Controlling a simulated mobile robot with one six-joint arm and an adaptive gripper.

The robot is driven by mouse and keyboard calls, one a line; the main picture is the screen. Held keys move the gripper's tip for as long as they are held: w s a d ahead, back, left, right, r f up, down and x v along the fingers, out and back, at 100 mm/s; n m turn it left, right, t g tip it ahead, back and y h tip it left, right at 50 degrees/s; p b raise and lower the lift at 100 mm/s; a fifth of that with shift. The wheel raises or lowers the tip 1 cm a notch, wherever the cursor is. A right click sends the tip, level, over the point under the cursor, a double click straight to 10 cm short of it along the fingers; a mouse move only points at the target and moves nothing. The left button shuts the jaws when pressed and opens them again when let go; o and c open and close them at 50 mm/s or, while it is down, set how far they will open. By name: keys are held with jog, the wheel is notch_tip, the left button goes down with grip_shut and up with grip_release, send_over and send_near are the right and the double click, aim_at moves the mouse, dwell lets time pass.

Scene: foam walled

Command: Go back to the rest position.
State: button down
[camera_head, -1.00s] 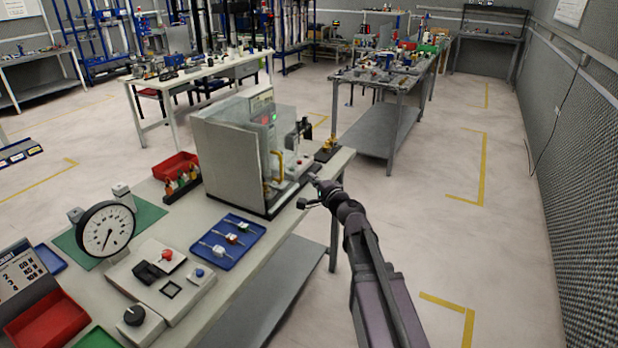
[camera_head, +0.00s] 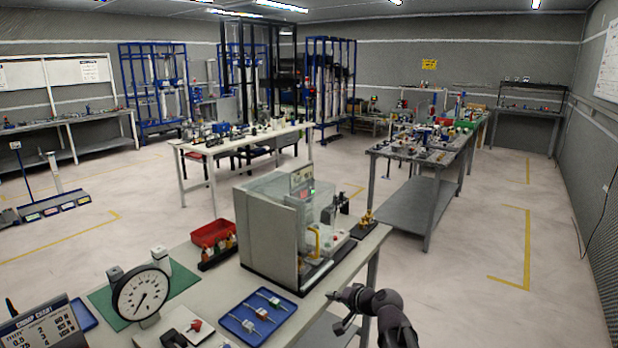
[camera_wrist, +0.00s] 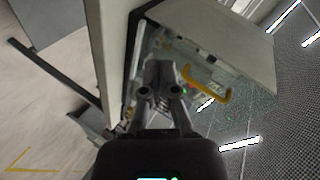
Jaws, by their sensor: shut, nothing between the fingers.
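My gripper (camera_head: 332,296) is at the right edge of the near workbench (camera_head: 345,272), in front of the clear-covered machine (camera_head: 272,232). It is shut and empty. In the wrist view my gripper (camera_wrist: 158,100) points toward the same machine (camera_wrist: 225,45), with its yellow handle (camera_wrist: 208,88) just right of the fingers. I cannot tell the exact gap between the fingertips and the machine. My dark arm comes in from the bottom right of the head view.
On the near bench are a blue tray (camera_head: 238,325) with small parts, a dial gauge (camera_head: 142,293) and a red bin (camera_head: 213,233). A grey table (camera_head: 398,200) stands beyond. The floor to the right (camera_head: 470,255) is clear up to the wall.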

jog(key=s+d+f+n+g+h+p, duration=0.1)
jog(key=s+d+f+g+h, duration=0.3)
jog(key=s, duration=0.4)
jog(key=s+d+f+n+g+h+p, duration=0.1)
jog(key=s+d+f+n+g+h, duration=0.2)
jog(key=s, duration=0.6)
jog(key=shift+d+f+n+g+h, duration=0.4)
jog(key=shift+d+g+h, duration=0.6)
jog(key=shift+d, duration=0.7)
jog(key=shift+f, duration=0.1)
